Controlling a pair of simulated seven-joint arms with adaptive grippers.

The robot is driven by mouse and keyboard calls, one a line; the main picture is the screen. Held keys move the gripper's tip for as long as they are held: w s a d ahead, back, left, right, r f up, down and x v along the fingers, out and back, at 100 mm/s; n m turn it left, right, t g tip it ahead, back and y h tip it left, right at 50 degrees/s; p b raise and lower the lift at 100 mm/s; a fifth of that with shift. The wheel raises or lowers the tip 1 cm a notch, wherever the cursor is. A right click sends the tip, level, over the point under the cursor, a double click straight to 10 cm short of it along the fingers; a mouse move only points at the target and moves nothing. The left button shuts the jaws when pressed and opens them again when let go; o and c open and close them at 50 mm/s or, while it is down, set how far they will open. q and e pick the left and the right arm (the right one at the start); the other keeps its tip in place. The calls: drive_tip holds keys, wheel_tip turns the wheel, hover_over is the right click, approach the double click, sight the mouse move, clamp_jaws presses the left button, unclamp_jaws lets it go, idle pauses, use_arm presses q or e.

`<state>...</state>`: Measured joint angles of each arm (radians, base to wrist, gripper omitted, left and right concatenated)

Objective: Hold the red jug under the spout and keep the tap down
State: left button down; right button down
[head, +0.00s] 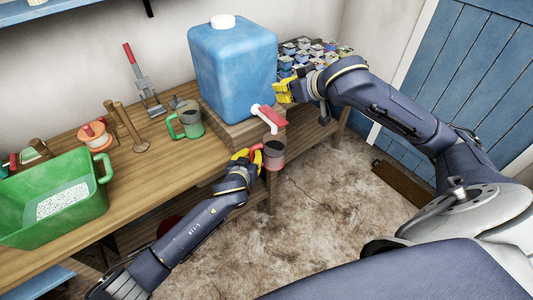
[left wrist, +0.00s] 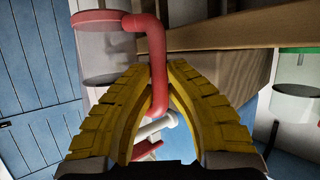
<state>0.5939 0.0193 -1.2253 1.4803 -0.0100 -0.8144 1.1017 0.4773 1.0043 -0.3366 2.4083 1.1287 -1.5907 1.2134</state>
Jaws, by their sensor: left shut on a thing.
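The red jug (head: 273,158), a clear cup with a red handle, is held off the front of the bench, below the tap in the head view. My left gripper (head: 250,158) is shut on its red handle (left wrist: 157,65), which runs between the yellow fingers in the left wrist view. The blue water container (head: 233,70) has a white tap with a red lever (head: 271,118); the tap also shows in the left wrist view (left wrist: 155,128). My right gripper (head: 283,92) is just above and right of the lever; its finger gap is unclear. Any water is not visible.
The container stands on a wooden block at the bench's (head: 150,165) right part. A green jug (head: 186,122) stands left of it. A green basin (head: 55,205), a red-and-white spool (head: 96,136) and wooden pegs are farther left. Several small pots (head: 315,50) sit behind my right gripper.

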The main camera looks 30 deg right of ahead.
use_arm(q)
drive_tip(key=s+d, duration=0.2)
drive_tip(key=s, duration=0.9)
drive_tip(key=shift+s+r, duration=0.15)
idle(0.7)
idle(0.4)
